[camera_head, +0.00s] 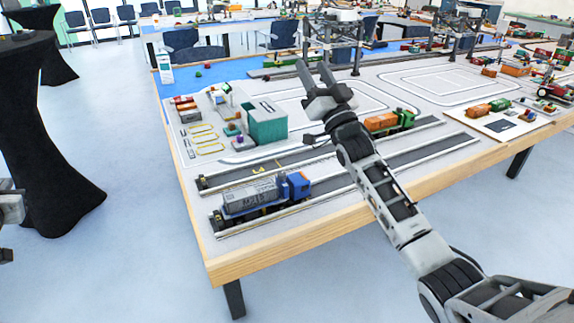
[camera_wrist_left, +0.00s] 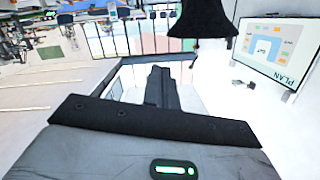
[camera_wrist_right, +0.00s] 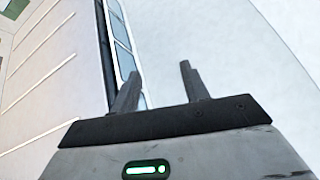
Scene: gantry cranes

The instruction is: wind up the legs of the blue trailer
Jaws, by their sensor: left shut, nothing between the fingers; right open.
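A grey tank rides on a blue frame (camera_head: 250,201) behind a blue cab (camera_head: 299,185) on the near track of the table. This is the only blue trailer-like vehicle I can make out; its legs are too small to tell. My right gripper (camera_head: 315,76) is open and empty, raised over the table, up and right of the blue vehicle and apart from it. Its two spread fingers also show in the right wrist view (camera_wrist_right: 160,72). My left gripper (camera_wrist_left: 163,85) is shut and empty, pointing away from the table. Only a grey part of my left arm shows at the head view's left edge.
A teal container block (camera_head: 267,124) stands behind the tracks. An orange and green truck (camera_head: 388,121) stands on the far track, beside my right arm. Gantry cranes (camera_head: 335,32) rise at the back. A black draped table (camera_head: 50,150) stands left; floor between is clear.

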